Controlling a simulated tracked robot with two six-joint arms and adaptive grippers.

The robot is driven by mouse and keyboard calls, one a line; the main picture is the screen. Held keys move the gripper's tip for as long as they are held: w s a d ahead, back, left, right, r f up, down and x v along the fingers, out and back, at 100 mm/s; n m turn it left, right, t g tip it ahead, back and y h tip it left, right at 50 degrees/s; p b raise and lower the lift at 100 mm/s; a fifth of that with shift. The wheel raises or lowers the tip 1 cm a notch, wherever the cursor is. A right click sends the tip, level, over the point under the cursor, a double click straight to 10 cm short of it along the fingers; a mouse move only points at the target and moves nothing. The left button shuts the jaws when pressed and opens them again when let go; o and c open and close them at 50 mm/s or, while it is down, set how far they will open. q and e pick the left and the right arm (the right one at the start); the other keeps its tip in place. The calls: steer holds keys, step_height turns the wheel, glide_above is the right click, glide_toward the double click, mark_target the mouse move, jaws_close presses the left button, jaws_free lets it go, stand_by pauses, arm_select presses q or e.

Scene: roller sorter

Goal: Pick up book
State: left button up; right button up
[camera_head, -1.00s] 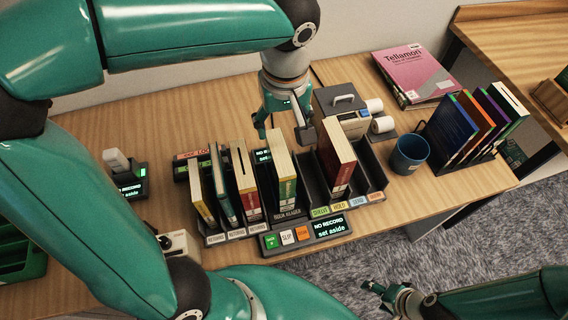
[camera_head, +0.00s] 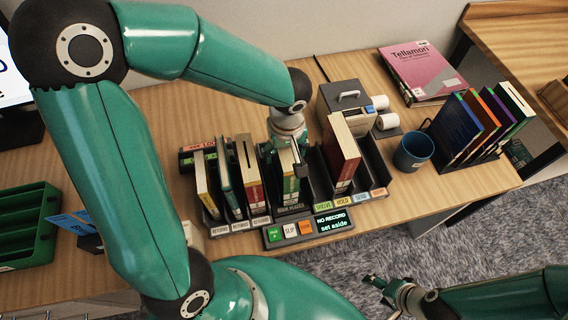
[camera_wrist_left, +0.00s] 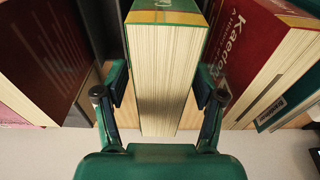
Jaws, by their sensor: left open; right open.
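A green book with cream pages and a yellow band (camera_wrist_left: 165,75) stands upright in the reader slot, and it also shows in the head view (camera_head: 290,178). My left gripper (camera_wrist_left: 162,95) is open, with one finger on each side of this book; small gaps show between the fingers and the covers. In the head view my left gripper (camera_head: 287,150) is low over the book and partly hides it. My right gripper (camera_head: 374,284) is open and empty, away from the table over the carpet.
Several books (camera_head: 247,178) stand in the returns slots just left, and a red book (camera_head: 341,155) stands right in the sorting slots. A blue mug (camera_head: 413,152), a label printer (camera_head: 345,100) and a book rack (camera_head: 470,155) are further right. A control panel (camera_head: 305,228) is in front.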

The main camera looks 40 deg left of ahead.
arm_select(q)
steer(key=shift+f, duration=0.3)
jaws_close()
steer(key=shift+r, duration=0.1)
stand_by(0.4)
